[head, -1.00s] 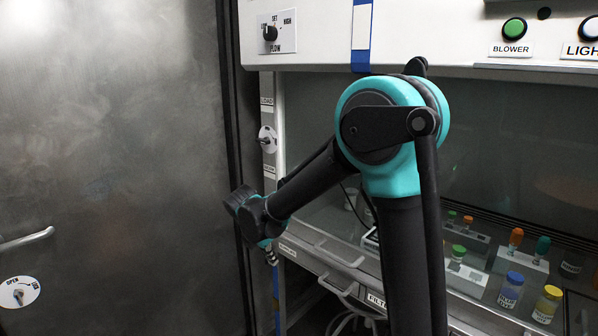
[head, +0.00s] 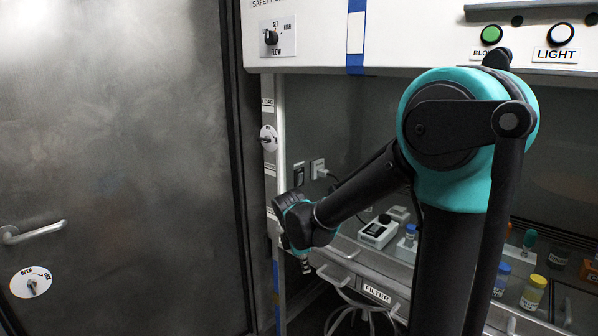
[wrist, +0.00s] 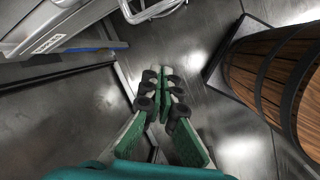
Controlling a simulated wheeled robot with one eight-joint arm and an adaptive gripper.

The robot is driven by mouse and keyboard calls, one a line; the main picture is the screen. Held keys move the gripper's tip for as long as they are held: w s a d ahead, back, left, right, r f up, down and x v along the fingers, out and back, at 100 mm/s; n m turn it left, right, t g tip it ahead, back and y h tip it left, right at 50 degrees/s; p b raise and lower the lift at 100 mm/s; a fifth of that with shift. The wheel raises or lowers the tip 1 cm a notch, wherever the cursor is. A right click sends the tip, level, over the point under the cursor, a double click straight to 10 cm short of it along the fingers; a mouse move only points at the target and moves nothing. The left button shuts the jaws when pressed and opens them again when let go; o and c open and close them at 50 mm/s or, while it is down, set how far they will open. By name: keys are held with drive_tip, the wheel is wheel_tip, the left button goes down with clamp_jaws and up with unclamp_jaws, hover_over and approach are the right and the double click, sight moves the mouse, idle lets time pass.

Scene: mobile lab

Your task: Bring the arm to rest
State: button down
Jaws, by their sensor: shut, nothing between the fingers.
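My arm is bent at a teal elbow in the head view, with the forearm reaching down to the left in front of the safety cabinet. In the head view the wrist end is near the cabinet's left front edge, and the fingers are mostly hidden below it. In the wrist view my gripper (wrist: 164,88) points down toward the grey floor (wrist: 185,45). Its green fingers are shut at the tips with nothing between them.
A metal door (head: 120,150) with a handle (head: 35,232) stands at left. The cabinet holds vials, including a yellow-capped one (head: 533,292), and a small device (head: 378,232). A filter drawer (head: 376,292) is below. A wooden barrel (wrist: 275,75) stands right in the wrist view.

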drive_tip(key=s+d+f+m+y, duration=0.1)
drive_tip(key=s+d+f+m, duration=0.1)
drive_tip(key=s+d+m, duration=0.5)
drive_tip(key=s+d+f+m+t+y, duration=0.1)
drive_tip(key=s+d+f+m, duration=0.1)
drive_tip(key=s+d+m, duration=0.6)
drive_tip(key=d+m, duration=0.2)
drive_tip(key=m, duration=0.3)
drive_tip(key=shift+d+f, duration=0.15)
drive_tip(key=shift+f, duration=0.2)
